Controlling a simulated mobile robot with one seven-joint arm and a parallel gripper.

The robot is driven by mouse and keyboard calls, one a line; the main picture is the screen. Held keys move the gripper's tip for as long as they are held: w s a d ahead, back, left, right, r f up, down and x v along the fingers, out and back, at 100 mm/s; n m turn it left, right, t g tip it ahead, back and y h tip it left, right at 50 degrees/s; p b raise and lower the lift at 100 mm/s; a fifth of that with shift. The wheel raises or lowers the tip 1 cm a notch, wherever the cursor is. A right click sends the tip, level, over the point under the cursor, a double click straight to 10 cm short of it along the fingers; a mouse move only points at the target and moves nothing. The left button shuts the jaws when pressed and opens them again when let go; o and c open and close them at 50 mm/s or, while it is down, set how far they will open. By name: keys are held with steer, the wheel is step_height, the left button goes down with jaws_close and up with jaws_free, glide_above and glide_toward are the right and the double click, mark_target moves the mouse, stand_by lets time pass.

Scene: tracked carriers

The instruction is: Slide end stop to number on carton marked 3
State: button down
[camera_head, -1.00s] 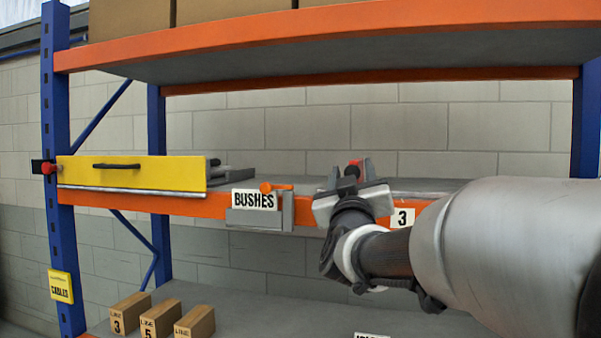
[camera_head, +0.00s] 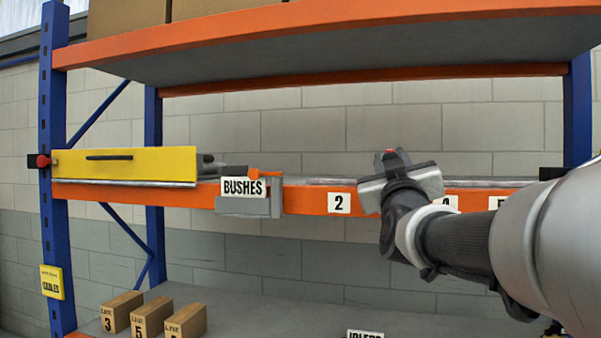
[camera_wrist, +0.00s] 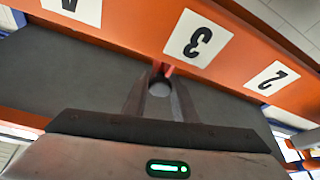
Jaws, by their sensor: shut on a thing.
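My gripper (camera_head: 398,168) is at the front rail of the middle shelf, between number plate 2 (camera_head: 339,203) and number plate 4 (camera_head: 445,202). It is shut on the end stop, of which a grey round knob (camera_wrist: 160,88) shows between the fingers, with a red part beside it. Most of the stop is hidden by my gripper. In the wrist view, plate 3 (camera_wrist: 199,40) is just beyond the fingertips and slightly right of them; my gripper hides this plate in the head view. The carton marked 3 (camera_head: 121,312) stands at the lower left.
A yellow panel (camera_head: 130,162) with a black handle is on the rail's left. A grey bracket labelled BUSHES (camera_head: 243,203) with an orange lever (camera_head: 262,175) is right of it. A carton marked 5 (camera_head: 152,318) and another stand beside carton 3. The rail between bracket and gripper is clear.

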steer(key=shift+d, duration=0.15)
steer(key=c, duration=1.4)
jaws_free()
steer(key=shift+c, duration=0.2)
steer(key=b+v, duration=0.2)
steer(key=v, duration=1.5)
steer(key=shift+s, duration=0.25)
steer(key=shift+a, duration=0.25)
